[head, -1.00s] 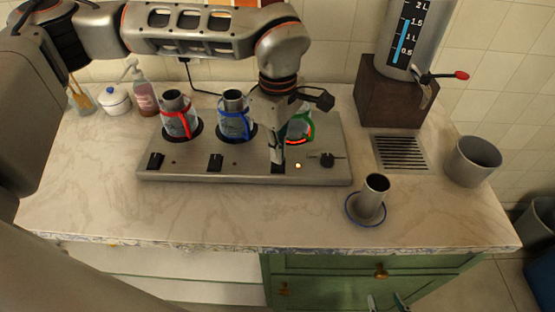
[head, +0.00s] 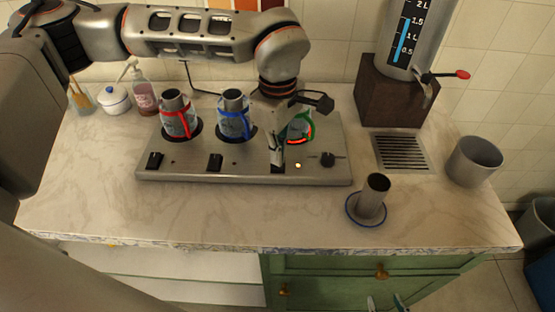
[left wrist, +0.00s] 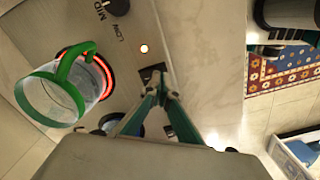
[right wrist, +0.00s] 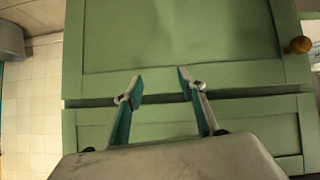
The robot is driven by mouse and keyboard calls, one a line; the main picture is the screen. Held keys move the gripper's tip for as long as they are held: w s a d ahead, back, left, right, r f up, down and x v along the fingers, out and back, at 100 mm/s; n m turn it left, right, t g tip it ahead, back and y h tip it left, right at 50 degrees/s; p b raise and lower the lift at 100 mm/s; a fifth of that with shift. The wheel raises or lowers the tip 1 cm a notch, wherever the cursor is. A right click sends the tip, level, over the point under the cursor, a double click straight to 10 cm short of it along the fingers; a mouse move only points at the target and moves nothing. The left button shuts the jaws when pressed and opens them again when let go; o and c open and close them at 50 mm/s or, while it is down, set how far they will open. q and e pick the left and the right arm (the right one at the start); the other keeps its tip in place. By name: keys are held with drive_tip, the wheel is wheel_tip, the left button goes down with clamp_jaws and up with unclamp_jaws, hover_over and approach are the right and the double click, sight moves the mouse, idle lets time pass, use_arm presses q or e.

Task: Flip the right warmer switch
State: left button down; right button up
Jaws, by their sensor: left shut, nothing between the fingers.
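The warmer panel (head: 240,173) has a black right switch (head: 277,168) at its front, left of a lit indicator light (head: 298,166) and a dark knob (head: 327,159). In the left wrist view the switch (left wrist: 151,72) is partly behind my left fingertips (left wrist: 160,82), next to the glowing light (left wrist: 144,48). My left gripper (head: 279,160) is shut and empty, right at the switch; I cannot tell whether it touches. The right warmer's coil (left wrist: 106,72) glows red under the green-handled glass pot (left wrist: 48,98). My right gripper (right wrist: 158,80) is open and empty before the green drawers.
Red-handled (head: 178,116) and blue-handled (head: 234,116) pots stand on the other warmers. A metal cup (head: 374,195) on a blue-rimmed saucer, a drain grate (head: 401,152) and a grey bin (head: 474,161) are to the right. The front counter is clear.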

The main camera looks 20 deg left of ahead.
use_arm(q)
drive_tip(key=shift+f+b, duration=0.3)
drive_tip(key=shift+f, duration=0.45)
idle(0.4)
drive_tip(key=shift+r+p, duration=1.55)
drive_tip(key=shift+r, duration=0.85)
drive_tip(key=shift+r+p, duration=0.8)
drive_tip(key=shift+r, duration=0.35)
